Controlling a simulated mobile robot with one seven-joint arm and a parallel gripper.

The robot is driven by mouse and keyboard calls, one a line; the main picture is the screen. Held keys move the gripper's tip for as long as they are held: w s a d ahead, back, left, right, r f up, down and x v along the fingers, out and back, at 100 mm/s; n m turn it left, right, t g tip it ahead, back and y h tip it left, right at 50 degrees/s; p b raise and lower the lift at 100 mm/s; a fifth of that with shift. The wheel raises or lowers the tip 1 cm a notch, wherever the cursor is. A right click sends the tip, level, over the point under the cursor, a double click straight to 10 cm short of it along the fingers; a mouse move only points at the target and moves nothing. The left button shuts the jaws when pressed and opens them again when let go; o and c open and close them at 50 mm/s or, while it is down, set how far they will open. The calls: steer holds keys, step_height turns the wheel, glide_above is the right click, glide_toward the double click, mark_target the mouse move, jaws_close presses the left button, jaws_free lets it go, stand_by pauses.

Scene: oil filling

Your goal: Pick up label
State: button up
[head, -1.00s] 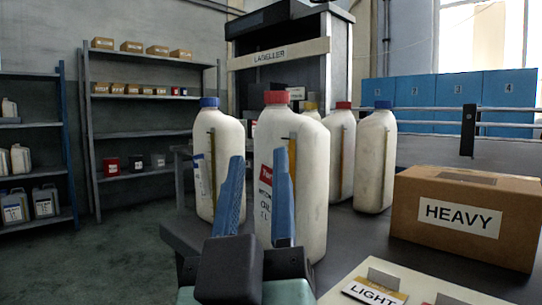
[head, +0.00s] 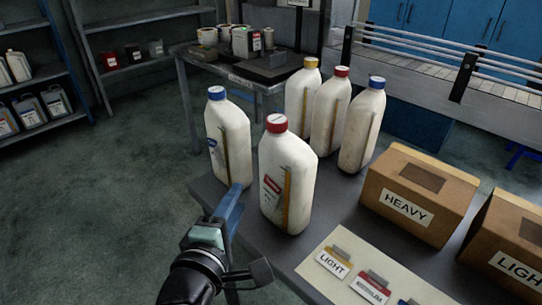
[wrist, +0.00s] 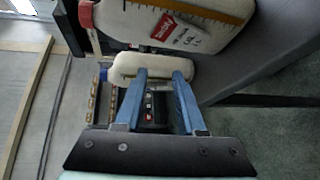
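A pale board (head: 318,245) lies on the table's front edge and bears a row of label cards. The LIGHT label (head: 333,265) has a yellow stripe. To its right is a red-striped label (head: 371,288) with text too small to read surely. A blue-marked one (head: 408,302) is cut off by the frame's bottom. Each has a small grey tab. My gripper (head: 231,207) is left of the board, beside the front bottles. No label card shows there.
A red-capped bottle (head: 285,185) and a blue-capped bottle (head: 229,145) stand close to my gripper. Several more bottles stand behind. A HEAVY box (head: 415,200) and a LIGHT box (head: 510,250) sit on the right. A railed conveyor (head: 430,80) runs behind.

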steer(key=r+n+p, duration=0.1)
steer(key=r+p, duration=0.1)
steer(key=p, duration=0.1)
steer(key=n+g+h+p, duration=0.3)
steer(key=n+p, duration=0.7)
steer(key=p, duration=0.6)
glide_toward(276, 201)
steer(key=x, duration=0.8)
steer(key=shift+b, duration=0.35)
steer(key=shift+f, duration=0.1)
jaws_close()
